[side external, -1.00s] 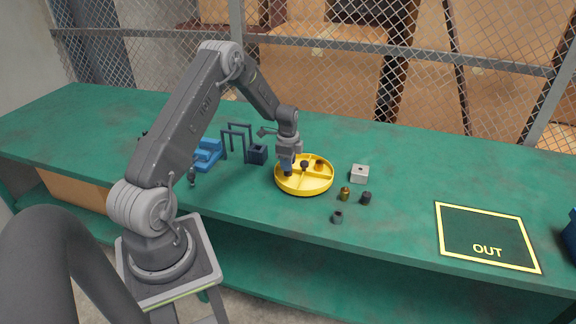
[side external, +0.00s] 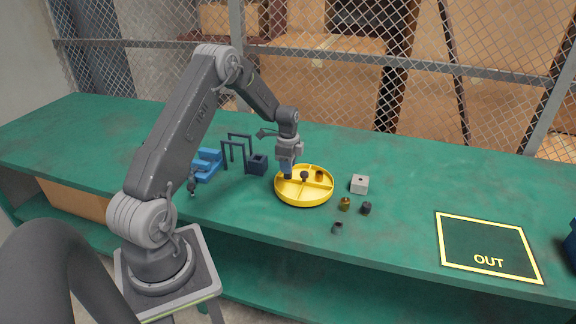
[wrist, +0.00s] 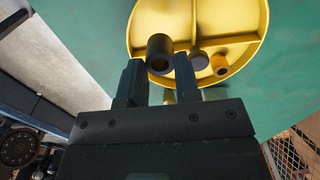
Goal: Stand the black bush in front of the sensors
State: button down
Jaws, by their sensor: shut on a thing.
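My gripper (side external: 287,175) is over the left part of the round yellow divided tray (side external: 303,203). In the wrist view my gripper (wrist: 160,74) is shut on the black bush (wrist: 158,45), a dark hollow cylinder held between the fingertips. In the side view the bush is largely hidden by the fingers. Its height above the tray floor is hard to judge. I cannot tell which are the sensors.
Bench before the OUT square (side external: 480,245) is clear.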

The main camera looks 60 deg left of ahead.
jog(key=w+d+r, duration=0.2)
jog(key=d, duration=0.7)
jog(key=w+d+r, duration=0.1)
jog(key=w+d, duration=0.1)
jog(key=d, duration=0.6)
jog(key=w+d+f, duration=0.2)
jog(key=d, duration=0.1)
jog(key=w+d+f, duration=0.2)
jog(key=d, duration=0.1)
jog(key=w+d+f, duration=0.2)
jog(key=d, duration=0.2)
jog(key=shift+w+f, duration=0.1)
jog(key=shift+f, duration=0.2)
jog(key=shift+w+d+f, duration=0.1)
jog(key=shift+f, duration=1.95)
jog(key=shift+f, duration=0.1)
jog(key=c, duration=0.8)
grip_release()
jog(key=shift+c, duration=0.2)
